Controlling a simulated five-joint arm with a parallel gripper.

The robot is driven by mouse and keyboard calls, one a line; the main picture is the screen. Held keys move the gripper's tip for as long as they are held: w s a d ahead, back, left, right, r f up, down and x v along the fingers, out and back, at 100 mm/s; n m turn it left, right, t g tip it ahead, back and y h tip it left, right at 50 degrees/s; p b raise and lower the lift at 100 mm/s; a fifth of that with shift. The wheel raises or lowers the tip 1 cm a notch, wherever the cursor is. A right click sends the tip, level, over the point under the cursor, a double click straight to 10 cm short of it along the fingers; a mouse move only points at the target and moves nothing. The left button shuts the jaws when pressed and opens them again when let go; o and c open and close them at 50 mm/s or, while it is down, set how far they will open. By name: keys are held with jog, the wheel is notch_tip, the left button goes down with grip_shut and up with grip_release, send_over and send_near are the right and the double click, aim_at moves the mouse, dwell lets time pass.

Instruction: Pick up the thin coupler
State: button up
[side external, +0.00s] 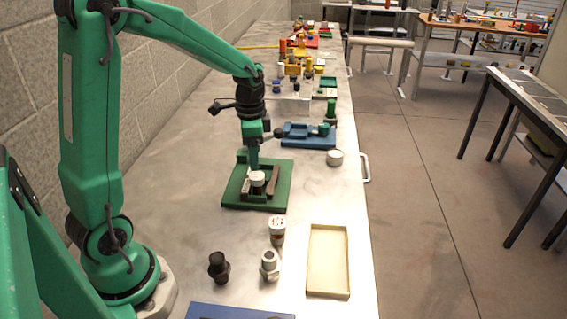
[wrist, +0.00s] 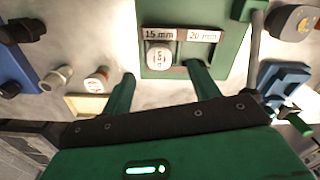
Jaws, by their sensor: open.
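A round white-topped piece with red print (wrist: 158,57) sits in the green fixture (wrist: 150,15), below the "15 mm" label (wrist: 159,34). It also shows on the green fixture in the side view (side external: 257,178). It may be the thin coupler; its name cannot be read. My gripper (wrist: 160,72) is open. Its two green fingers stand apart on either side of the piece in the wrist picture, and no grip on it shows. In the side view my gripper (side external: 255,163) is low over the fixture, close to the piece. A "20 mm" label (wrist: 202,36) marks the other slot.
A similar white-and-red capped piece (side external: 277,230), a grey fitting (side external: 269,265) and a black fitting (side external: 219,267) stand nearer the camera. A shallow tan tray (side external: 311,290) lies by the bench edge. A blue fixture (side external: 300,138) and a white cap (side external: 335,158) are beyond.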

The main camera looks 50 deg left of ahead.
aim_at(255, 175)
jog(key=shift+f, duration=0.15)
jog(key=shift+d+f, duration=0.15)
jog(key=shift+f, duration=3.6)
jog(key=c, duration=1.3)
jog(key=shift+o, duration=0.2)
jog(key=shift+r, duration=0.1)
jog(key=shift+r, duration=0.85)
notch_tip(255, 175, up, 2)
jog(key=shift+r, duration=0.25)
jog(key=s+d+r, duration=0.3)
jog(key=d+r, duration=0.3)
jog(key=d, duration=0.5)
jog(key=shift+s+r, duration=0.15)
jog(key=shift+r, duration=0.15)
